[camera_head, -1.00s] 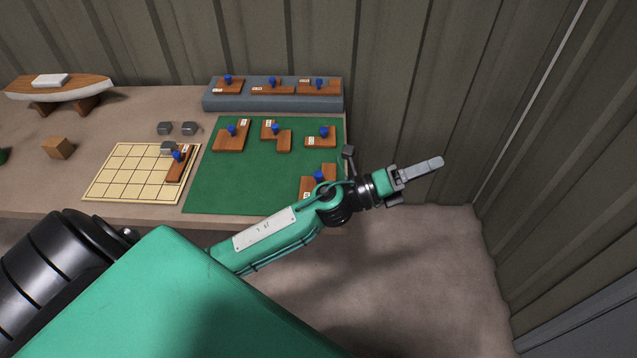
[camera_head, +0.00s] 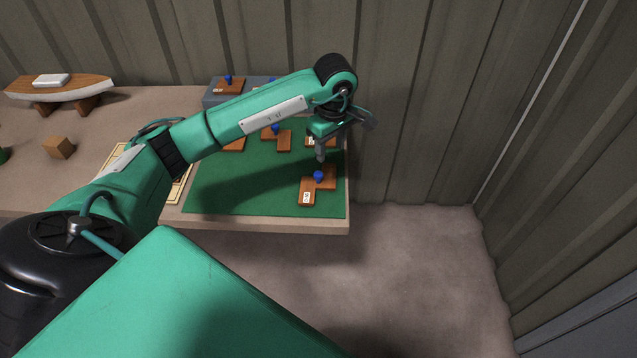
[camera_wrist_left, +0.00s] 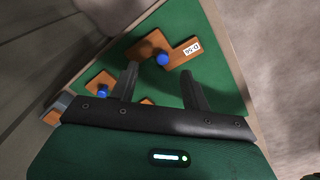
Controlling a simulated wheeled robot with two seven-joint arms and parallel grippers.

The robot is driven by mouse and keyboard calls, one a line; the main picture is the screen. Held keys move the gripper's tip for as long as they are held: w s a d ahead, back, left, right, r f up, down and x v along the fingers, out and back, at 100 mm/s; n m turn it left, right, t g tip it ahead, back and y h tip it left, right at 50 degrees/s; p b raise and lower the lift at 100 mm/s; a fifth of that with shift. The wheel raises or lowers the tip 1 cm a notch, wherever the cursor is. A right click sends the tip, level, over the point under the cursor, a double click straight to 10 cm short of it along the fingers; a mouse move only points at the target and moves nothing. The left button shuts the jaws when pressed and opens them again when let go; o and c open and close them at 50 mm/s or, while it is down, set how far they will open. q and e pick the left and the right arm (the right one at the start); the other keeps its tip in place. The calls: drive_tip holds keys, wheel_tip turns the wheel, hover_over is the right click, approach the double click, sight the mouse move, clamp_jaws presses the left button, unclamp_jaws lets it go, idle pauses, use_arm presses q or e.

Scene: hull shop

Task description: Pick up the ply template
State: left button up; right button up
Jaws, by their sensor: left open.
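A brown ply template (camera_head: 308,187) with a blue knob and a white label lies near the front right corner of the green mat (camera_head: 245,195). My left gripper (camera_head: 320,156) points down just behind and above its knob, apart from it. In the left wrist view, the open left gripper (camera_wrist_left: 161,80) has two separate dark fingers with nothing between them. The labelled template (camera_wrist_left: 182,52) and its blue knob lie beyond the fingertips there. Other ply templates (camera_head: 284,144) with blue knobs lie farther back, partly hidden by my arm. My right gripper is not in view.
A grey block (camera_head: 213,98) with a template on it stands at the table's back. A boat-shaped wooden piece (camera_head: 60,90) and a wooden cube (camera_head: 58,148) are at left. My arm partly covers a pale grid board (camera_head: 113,157). Walls stand behind and right.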

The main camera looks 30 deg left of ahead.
use_arm(q)
drive_tip(key=a+y, duration=0.1)
drive_tip(key=a, duration=0.1)
drive_tip(key=p, duration=0.2)
hover_over(319, 174)
wheel_tip(319, 174, down, 6)
drive_tip(key=shift+d+f, duration=0.1)
drive_tip(key=shift+f, duration=0.95)
wheel_tip(319, 174, down, 3)
drive_tip(key=shift+f+p, duration=0.2)
drive_tip(key=shift+p, duration=0.6)
drive_tip(key=shift+a+f, duration=0.2)
drive_tip(key=shift+f, duration=0.45)
drive_tip(key=c, duration=0.9)
clamp_jaws()
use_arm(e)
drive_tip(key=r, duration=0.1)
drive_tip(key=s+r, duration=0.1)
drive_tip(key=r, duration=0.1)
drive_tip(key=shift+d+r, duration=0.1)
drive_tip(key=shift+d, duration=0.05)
